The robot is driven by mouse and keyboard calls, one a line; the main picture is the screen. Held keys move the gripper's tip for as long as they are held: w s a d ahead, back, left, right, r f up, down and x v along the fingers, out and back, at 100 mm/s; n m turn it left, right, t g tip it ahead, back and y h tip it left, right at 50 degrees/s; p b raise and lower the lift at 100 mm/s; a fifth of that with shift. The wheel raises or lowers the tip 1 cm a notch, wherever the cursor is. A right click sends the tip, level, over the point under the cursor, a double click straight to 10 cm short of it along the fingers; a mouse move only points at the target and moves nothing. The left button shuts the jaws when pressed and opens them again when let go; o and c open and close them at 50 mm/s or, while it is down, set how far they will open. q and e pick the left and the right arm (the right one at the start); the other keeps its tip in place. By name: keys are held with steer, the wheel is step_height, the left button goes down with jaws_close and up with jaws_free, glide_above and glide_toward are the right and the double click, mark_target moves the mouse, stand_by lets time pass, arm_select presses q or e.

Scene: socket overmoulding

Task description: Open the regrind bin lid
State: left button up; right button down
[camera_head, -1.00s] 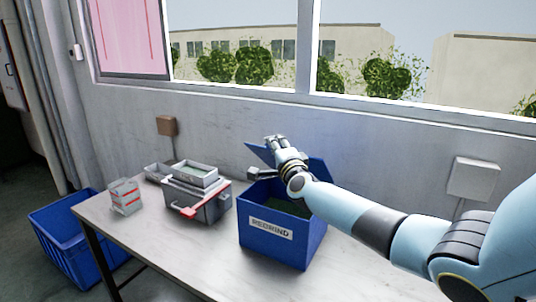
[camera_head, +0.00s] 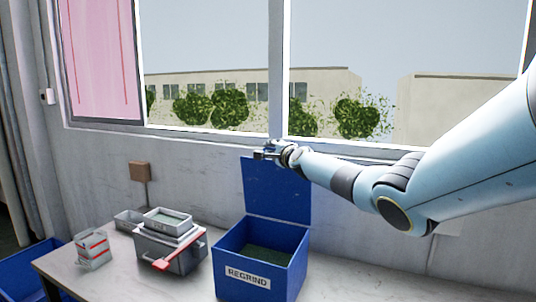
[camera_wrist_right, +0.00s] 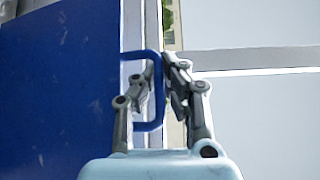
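The blue regrind bin (camera_head: 232,262), labelled REGRIND, stands on the table with its top open and dark green grains inside. Its blue lid (camera_head: 278,192) stands about upright at the bin's rear edge. My right gripper (camera_head: 264,154) is at the lid's top edge. My left gripper is not in view.
On the table (camera_head: 120,275), left of the bin, are a grey container with a red handle (camera_head: 164,263) and a small red-and-white box (camera_head: 92,249). A blue crate (camera_head: 22,275) is at the lower left. The wall and window are behind the lid.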

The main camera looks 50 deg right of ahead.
steer(key=shift+w+d, duration=0.1)
steer(key=shift+d, duration=0.2)
steer(key=shift+f, duration=0.1)
steer(key=c, duration=1.4)
jaws_free()
steer(key=shift+a, duration=0.1)
